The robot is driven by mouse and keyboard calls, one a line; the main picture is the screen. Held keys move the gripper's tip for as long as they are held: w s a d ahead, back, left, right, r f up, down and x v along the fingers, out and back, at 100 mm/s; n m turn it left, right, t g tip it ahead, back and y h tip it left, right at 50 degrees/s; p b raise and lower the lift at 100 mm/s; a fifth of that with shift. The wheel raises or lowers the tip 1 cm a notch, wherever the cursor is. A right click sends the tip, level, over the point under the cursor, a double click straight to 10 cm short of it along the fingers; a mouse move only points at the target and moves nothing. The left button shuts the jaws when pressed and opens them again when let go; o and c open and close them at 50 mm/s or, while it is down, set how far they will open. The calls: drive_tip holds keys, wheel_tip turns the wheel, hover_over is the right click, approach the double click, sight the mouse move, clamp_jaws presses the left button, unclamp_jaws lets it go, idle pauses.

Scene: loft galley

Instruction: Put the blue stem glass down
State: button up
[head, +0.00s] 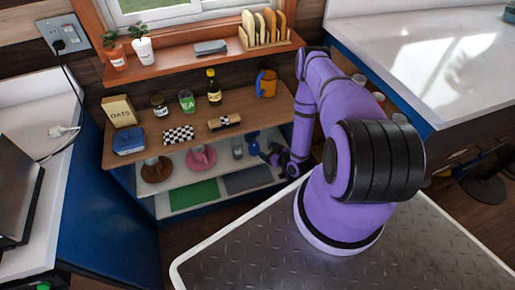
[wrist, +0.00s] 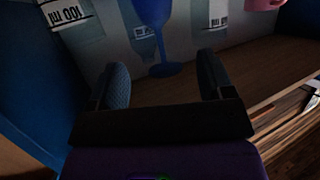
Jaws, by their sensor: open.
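The blue stem glass (head: 253,147) is at the right end of the white lower shelf area in the head view, just left of my gripper (head: 268,155). In the wrist view the glass (wrist: 160,45) lies ahead, its bowl cut off by the top edge. Its round foot appears lowest in that picture, in the gap between the fingertips. My gripper (wrist: 163,78) is open, with a dark finger on each side and a visible gap to the glass. I cannot tell what the glass rests on.
A clear tumbler (head: 237,147) and a pink mug (head: 201,157) stand left of the glass. The wooden shelf (head: 150,137) above carries jars and boxes. A green mat (head: 194,194) and grey mat (head: 247,180) lie below. Labelled clear containers (wrist: 66,12) appear inverted in the wrist view.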

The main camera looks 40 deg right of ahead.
sight(254, 141)
drive_tip(key=x, duration=0.5)
drive_tip(key=shift+w+r, duration=0.2)
drive_tip(key=shift+r, duration=0.15)
drive_tip(key=shift+r+x, duration=0.15)
drive_tip(key=shift+x, duration=1.2)
drive_tip(key=shift+r+x, duration=0.2)
drive_tip(key=shift+x, duration=1.15)
drive_tip(key=shift+w+d, duration=0.15)
drive_tip(key=shift+d, duration=0.05)
drive_tip(key=c, duration=1.1)
drive_tip(key=shift+r, duration=0.15)
drive_tip(key=shift+r, duration=0.6)
wheel_tip(254, 141, up, 2)
drive_tip(key=shift+r, duration=0.1)
drive_tip(key=s+a+r, duration=0.1)
drive_tip(key=s+a, duration=0.3)
drive_tip(key=s, duration=1.1)
drive_tip(key=shift+s+a, duration=0.2)
drive_tip(key=shift+s, duration=0.05)
